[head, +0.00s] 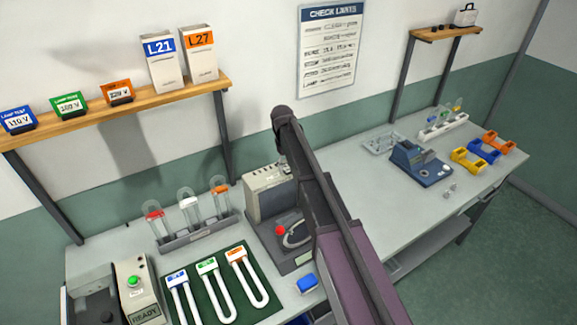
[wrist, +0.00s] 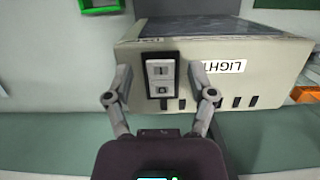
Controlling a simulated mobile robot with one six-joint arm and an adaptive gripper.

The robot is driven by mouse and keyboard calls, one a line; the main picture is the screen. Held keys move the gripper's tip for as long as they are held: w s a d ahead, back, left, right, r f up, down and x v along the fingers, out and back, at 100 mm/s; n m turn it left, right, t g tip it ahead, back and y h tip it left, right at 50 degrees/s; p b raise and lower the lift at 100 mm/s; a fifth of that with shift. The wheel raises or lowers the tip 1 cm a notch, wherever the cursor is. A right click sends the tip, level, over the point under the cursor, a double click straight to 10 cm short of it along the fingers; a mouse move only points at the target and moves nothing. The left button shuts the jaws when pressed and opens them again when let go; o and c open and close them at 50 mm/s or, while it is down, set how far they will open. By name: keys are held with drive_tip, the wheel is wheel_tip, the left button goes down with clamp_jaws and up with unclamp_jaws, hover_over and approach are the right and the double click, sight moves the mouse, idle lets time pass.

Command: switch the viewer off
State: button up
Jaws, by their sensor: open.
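In the wrist view a beige box (wrist: 272,58) carries a label reading LIGHT, upside down in the picture, and a dark panel (wrist: 190,26) at its top. I take this box to be the viewer. Its rocker switch (wrist: 160,78), white in a black frame and marked I and 0, faces me. My gripper (wrist: 160,70) is open and empty, with one finger on either side of the switch. I cannot tell whether the fingers touch the box. In the head view my arm hides the gripper, and I cannot pick out the switch.
A beige unit (head: 268,193) with a red knob stands beside my arm. Left of it are a rack (head: 200,233) of lamps, a green mat (head: 213,295) with U-shaped tubes, and a READY box (head: 140,285). A blue device (head: 420,163) stands to the right.

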sight(289, 170)
drive_tip(key=shift+s, duration=0.15)
drive_tip(key=shift+s+d+f+t+y, duration=0.1)
drive_tip(key=shift+t+y, duration=0.2)
drive_tip(key=shift+t, duration=0.2)
drive_tip(key=shift+s+d+f+t+y, duration=0.1)
drive_tip(key=shift+t+y, duration=0.2)
drive_tip(key=shift+t, duration=0.2)
drive_tip(key=shift+w+a+r+p, duration=0.1)
drive_tip(key=shift+r+p, duration=0.3)
drive_tip(key=shift+p, duration=0.05)
wheel_tip(289, 170, up, 13)
drive_tip(key=p, duration=1.3)
drive_tip(key=s+d+f+m+b, duration=0.6)
drive_tip(key=s+d+f+b, duration=1.4)
drive_tip(key=s+f+b, duration=0.1)
drive_tip(key=shift+s+d+f, duration=0.2)
drive_tip(key=shift+s+d, duration=0.2)
drive_tip(key=shift+s, duration=0.2)
drive_tip(key=shift+s+d+f+m+b, duration=0.2)
drive_tip(key=shift+s+d+f+b, duration=0.1)
drive_tip(key=shift+s+f+b, duration=0.25)
drive_tip(key=shift+s+d+f+m+b, duration=0.2)
drive_tip(key=shift+s+d+f+b, duration=0.15)
drive_tip(key=shift+s+b, duration=0.3)
